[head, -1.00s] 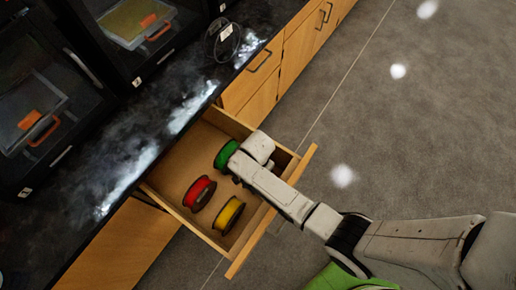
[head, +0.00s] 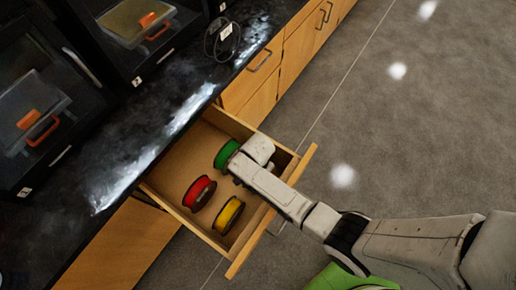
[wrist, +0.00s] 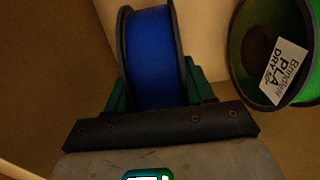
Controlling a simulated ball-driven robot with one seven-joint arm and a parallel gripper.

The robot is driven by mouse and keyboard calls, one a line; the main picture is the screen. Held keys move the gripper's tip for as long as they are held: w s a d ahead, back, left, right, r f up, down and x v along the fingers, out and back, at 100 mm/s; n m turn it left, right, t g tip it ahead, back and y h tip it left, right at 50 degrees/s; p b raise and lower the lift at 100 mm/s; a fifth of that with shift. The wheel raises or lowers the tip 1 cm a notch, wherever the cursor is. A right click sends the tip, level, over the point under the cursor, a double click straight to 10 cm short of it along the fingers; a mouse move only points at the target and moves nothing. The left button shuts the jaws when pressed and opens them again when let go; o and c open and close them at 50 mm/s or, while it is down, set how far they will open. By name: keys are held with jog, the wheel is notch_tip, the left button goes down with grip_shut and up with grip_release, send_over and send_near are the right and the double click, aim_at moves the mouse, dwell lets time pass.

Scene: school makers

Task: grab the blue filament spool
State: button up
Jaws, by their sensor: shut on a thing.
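The blue filament spool (wrist: 152,58) shows in the wrist view, with black flanges and blue filament, standing on edge. My gripper (wrist: 158,85) is shut on it, its teal fingers on either side of the spool. The fingertips are partly hidden behind the spool. In the head view my arm and gripper (head: 258,150) reach down into the open drawer (head: 190,160), and the blue spool is hidden beneath them.
A green spool (head: 226,153) stands close beside my gripper and also shows at the right of the wrist view (wrist: 243,45). A red spool (head: 199,193) and a yellow spool (head: 229,214) stand in the drawer. The drawer's front panel (head: 272,212) lies under my arm. A dark counter (head: 130,150) holds printers.

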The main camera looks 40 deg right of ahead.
jog(key=shift+c, duration=1)
jog(key=shift+r, duration=0.15)
